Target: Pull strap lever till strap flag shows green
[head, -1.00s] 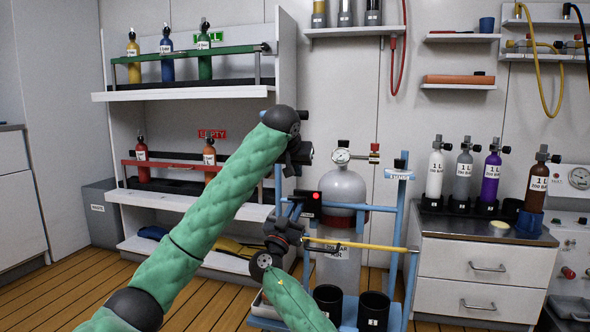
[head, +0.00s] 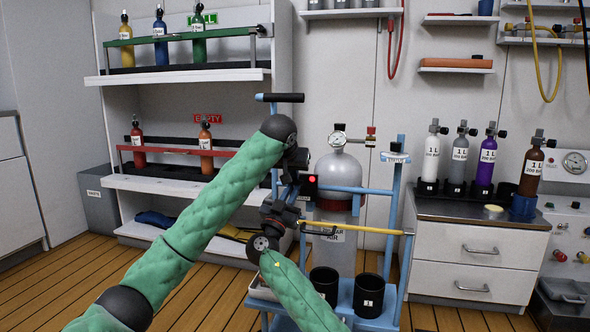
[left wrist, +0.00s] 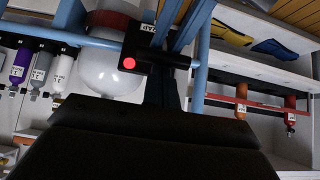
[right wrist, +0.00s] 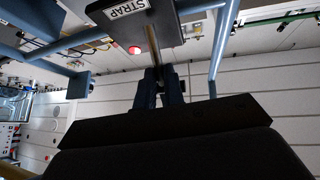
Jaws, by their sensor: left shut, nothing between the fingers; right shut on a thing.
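The strap flag is a small black box with a red light (head: 312,178) on the blue cart frame. It shows red in the left wrist view (left wrist: 129,63) and the right wrist view (right wrist: 134,50). A STRAP label plate (right wrist: 122,12) is beside it. My right gripper (right wrist: 160,80) is shut on a thin tan rod (right wrist: 152,42), apparently the strap lever, just below the plate. Its fingers largely hide the held part. My left gripper (left wrist: 163,85) is shut and empty, close to the flag box. In the head view, arm links partly hide both grippers.
A large grey cylinder (head: 340,172) stands in the cart behind a yellow bar (head: 368,230). Two black cups (head: 367,296) sit at the cart's front. A bottle rack (head: 190,76) is at left. A drawer cabinet (head: 480,250) with small bottles is at right.

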